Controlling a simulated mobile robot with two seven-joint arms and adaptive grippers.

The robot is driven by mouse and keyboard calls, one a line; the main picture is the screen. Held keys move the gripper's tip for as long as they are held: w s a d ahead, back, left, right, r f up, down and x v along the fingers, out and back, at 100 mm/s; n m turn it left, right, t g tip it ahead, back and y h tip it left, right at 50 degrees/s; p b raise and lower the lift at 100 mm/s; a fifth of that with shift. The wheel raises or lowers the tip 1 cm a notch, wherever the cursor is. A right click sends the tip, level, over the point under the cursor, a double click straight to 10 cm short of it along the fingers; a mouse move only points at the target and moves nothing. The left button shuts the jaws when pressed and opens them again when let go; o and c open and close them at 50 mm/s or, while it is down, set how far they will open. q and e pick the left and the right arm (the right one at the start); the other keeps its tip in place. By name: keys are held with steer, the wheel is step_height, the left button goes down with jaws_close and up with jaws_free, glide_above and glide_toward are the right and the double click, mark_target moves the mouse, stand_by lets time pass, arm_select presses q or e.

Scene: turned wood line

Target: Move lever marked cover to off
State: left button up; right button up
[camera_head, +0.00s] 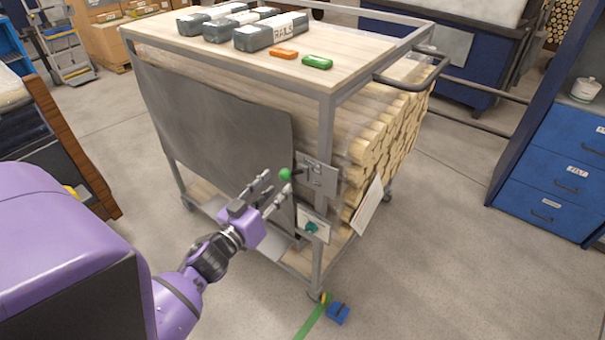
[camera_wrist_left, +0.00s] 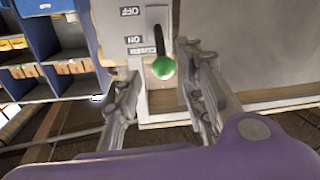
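A lever with a green ball knob (camera_head: 285,174) sticks out from a grey plate (camera_head: 316,176) on the corner post of the wheeled cart. In the left wrist view the knob (camera_wrist_left: 163,68) hangs on a dark rod beside upside-down labels, OFF and ON; a third label near ON is hard to read. The rod's knob end lies toward the ON side. My left gripper (camera_head: 275,187) is open, its fingertips close to the knob. In the wrist view the knob shows between the two fingers, and contact cannot be told. My right gripper is not in view.
A second plate with a teal knob (camera_head: 311,227) sits lower on the post. A grey sheet (camera_head: 215,115) covers the cart's side; wrapped logs (camera_head: 385,140) fill it. Grey boxes lie on top. A blue item (camera_head: 338,313) lies on the floor. Floor at right is clear.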

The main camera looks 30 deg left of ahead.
mark_target(289, 174)
arm_select(q)
steer(key=w, duration=0.7)
steer(key=shift+w+a+p, duration=0.1)
steer(key=shift+a+p, duration=0.05)
steer(key=shift+p, duration=0.15)
steer(key=shift+c, duration=0.2)
jaws_close()
